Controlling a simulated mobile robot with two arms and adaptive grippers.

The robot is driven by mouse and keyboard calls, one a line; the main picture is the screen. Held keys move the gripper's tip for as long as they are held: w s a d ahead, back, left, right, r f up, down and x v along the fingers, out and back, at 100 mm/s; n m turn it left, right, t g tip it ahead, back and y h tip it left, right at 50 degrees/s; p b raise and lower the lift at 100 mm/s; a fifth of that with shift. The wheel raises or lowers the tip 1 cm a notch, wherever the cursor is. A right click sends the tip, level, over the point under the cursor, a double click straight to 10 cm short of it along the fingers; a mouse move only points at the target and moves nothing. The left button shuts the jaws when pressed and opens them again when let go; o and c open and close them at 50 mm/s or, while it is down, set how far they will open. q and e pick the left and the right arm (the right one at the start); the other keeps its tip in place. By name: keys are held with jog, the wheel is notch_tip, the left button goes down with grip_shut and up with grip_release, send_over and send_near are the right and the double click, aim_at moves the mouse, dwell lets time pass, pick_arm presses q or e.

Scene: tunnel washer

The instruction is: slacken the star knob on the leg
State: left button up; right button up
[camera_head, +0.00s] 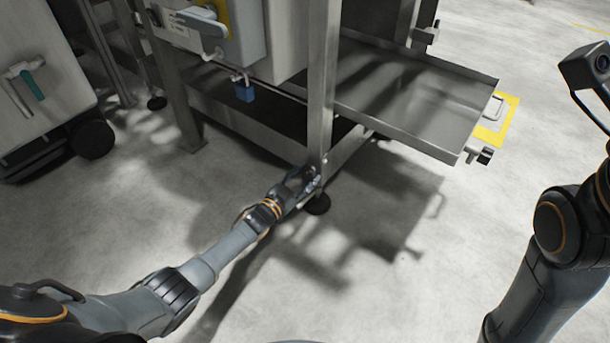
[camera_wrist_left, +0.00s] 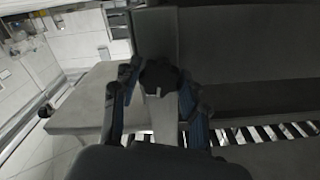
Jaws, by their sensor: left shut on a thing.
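The steel leg (camera_head: 322,90) of the machine stands upright in the middle of the head view, with a dark round foot (camera_head: 318,205) on the floor. My left gripper (camera_head: 311,180) reaches the lower end of this leg, just above the foot. In the left wrist view the dark star knob (camera_wrist_left: 160,74) sits between the two fingers of the gripper, which is shut on it. In the head view the gripper mostly hides the knob. My right arm shows at the right edge, with its gripper out of view.
A steel tray (camera_head: 410,95) juts out right of the leg, with a small dark-ended fitting (camera_head: 484,156) at its corner. A wheeled cart (camera_head: 45,80) stands at the left. The floor in front is clear.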

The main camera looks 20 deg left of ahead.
pick_arm(q)
jog(key=shift+n, duration=0.8)
jog(key=o, duration=1.2)
jog(key=shift+c, duration=0.2)
jog(key=v, duration=1.2)
jog(key=shift+r, duration=0.1)
